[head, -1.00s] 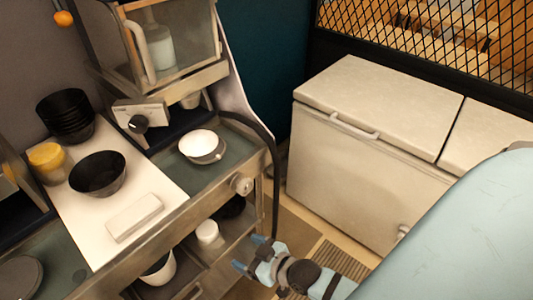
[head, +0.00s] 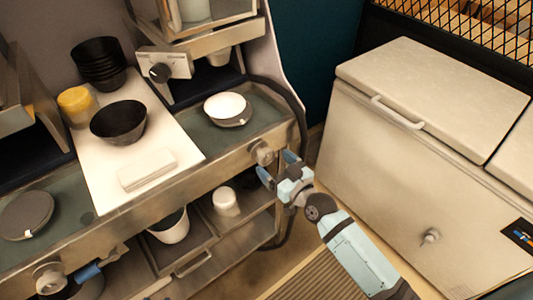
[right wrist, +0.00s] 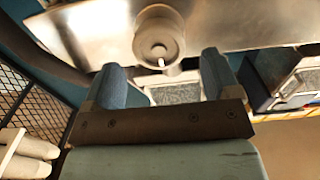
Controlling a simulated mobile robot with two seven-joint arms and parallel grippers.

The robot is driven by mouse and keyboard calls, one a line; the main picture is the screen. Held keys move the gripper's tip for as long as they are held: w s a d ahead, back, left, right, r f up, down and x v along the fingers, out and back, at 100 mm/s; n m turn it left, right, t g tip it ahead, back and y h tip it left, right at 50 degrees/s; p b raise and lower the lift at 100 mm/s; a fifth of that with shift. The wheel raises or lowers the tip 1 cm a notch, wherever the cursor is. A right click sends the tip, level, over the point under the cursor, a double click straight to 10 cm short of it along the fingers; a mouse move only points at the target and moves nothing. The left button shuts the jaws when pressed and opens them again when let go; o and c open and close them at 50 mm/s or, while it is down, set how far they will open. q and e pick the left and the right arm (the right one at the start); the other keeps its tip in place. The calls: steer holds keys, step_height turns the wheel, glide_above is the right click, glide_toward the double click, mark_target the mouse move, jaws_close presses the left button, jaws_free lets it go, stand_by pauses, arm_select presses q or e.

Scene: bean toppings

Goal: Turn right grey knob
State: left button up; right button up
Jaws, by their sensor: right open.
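The right grey knob (head: 262,152) is a round metal knob on the front edge of the counter, at its right end. My right gripper (head: 277,170) is open and empty just in front of the knob, slightly below and right of it in the head view. In the right wrist view the knob (right wrist: 158,38) lies beyond the fingertips of the open gripper (right wrist: 165,70), roughly centred between the two blue fingers. A small white mark shows at the knob's lower edge. No contact is visible.
Another grey knob (head: 50,277) is on the counter front at the left. A white bowl (head: 226,106) sits on the hob behind the right knob. A white cup (head: 225,201) stands on the shelf below. A black hose (head: 298,105) runs beside the counter's right end. A chest freezer (head: 400,150) stands right.

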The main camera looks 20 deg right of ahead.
mark_target(268, 158)
steer(key=shift+x, duration=2.25)
steer(key=shift+c, duration=0.2)
steer(key=c, duration=0.8)
steer(key=shift+c, duration=0.2)
